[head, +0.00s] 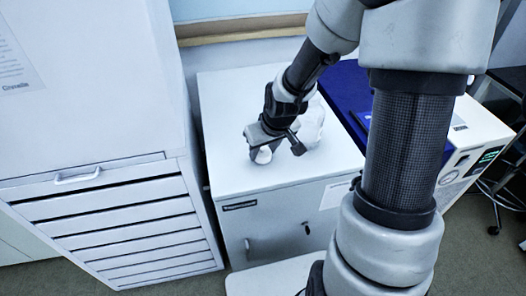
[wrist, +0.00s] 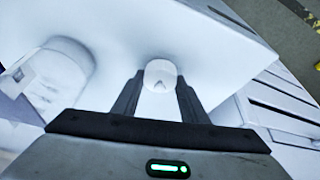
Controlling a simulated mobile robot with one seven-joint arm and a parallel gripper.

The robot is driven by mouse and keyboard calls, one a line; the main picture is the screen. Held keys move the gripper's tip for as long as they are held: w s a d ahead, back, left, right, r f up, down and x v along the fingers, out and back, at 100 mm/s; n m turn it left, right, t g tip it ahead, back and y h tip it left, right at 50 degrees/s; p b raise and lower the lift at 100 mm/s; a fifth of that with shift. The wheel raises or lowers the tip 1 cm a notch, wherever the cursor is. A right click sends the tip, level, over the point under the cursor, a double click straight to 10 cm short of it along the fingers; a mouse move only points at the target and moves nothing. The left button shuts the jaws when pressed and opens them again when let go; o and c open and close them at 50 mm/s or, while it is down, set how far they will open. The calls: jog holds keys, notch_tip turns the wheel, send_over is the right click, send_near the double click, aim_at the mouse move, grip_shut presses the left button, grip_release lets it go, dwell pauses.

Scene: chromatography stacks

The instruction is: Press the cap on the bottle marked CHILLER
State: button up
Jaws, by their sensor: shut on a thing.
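My gripper (head: 272,151) is over the top of a white cabinet, near its front. It is shut on a small white round piece, which looks like the cap (head: 263,157).
The white cabinet (head: 232,178) has bare room on its left and back. A tall unit with several drawers (head: 130,225) stands close on the left. A blue-topped instrument (head: 345,88) stands on the right, partly behind my arm. The floor shows in front.

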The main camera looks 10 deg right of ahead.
aim_at(264, 149)
notch_tip(264, 149, up, 8)
jog(key=shift+r+p, duration=0.1)
jog(key=shift+p, duration=1)
jog(key=w+d+r+m+h+p, duration=0.1)
jog(key=w+d+r+m+p, duration=0.1)
jog(key=d+r+p, duration=0.45)
jog(key=w+d+r+m+h+p, duration=0.1)
jog(key=w+d+r+m+p, duration=0.2)
jog(key=d+r, duration=0.55)
jog(key=shift+s+a+f+b, duration=0.1)
jog(key=shift+s+f+b, duration=0.15)
jog(key=shift+f+b, duration=0.6)
jog(key=shift+s+a+f+b, duration=0.15)
jog(key=shift+f+b, duration=0.35)
jog(key=shift+f, duration=0.6)
jog(key=shift+s+f+b, duration=0.3)
jog(key=shift+f+b, duration=0.35)
jog(key=shift+f, duration=0.35)
jog(key=shift+f+b, duration=0.15)
jog(key=shift+b, duration=0.45)
jog(key=o, duration=1.6)
